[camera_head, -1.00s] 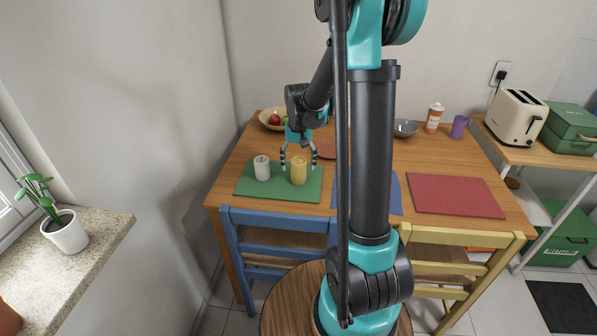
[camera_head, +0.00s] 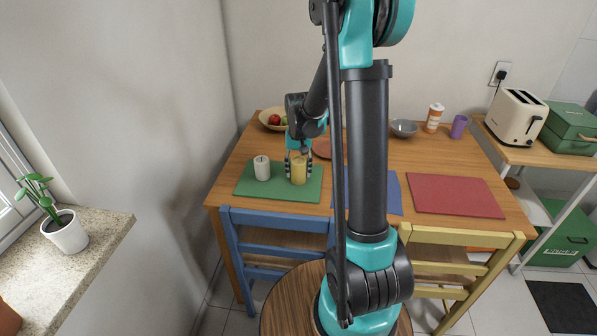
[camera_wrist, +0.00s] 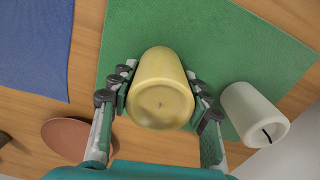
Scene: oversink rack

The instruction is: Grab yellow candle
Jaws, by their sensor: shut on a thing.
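The yellow candle (camera_head: 299,170) stands upright on the green placemat (camera_head: 246,189), near its middle. In the wrist view the yellow candle (camera_wrist: 160,92) sits between the fingers, its top facing the camera. My gripper (camera_head: 299,172) is shut on the candle, with a finger on each side; it also shows in the wrist view (camera_wrist: 160,98). The white candle (camera_head: 262,168) stands just left of it on the same mat. In the wrist view the white candle (camera_wrist: 254,112) is on the right, apart from my fingers.
A fruit bowl (camera_head: 270,122) stands at the table's back left. A brown round plate (camera_head: 322,148) lies behind the mat. A blue mat (camera_head: 394,192) and a red mat (camera_head: 456,194) lie to the right. A grey bowl (camera_head: 404,128), bottle (camera_head: 433,118) and purple cup (camera_head: 458,127) stand at the back.

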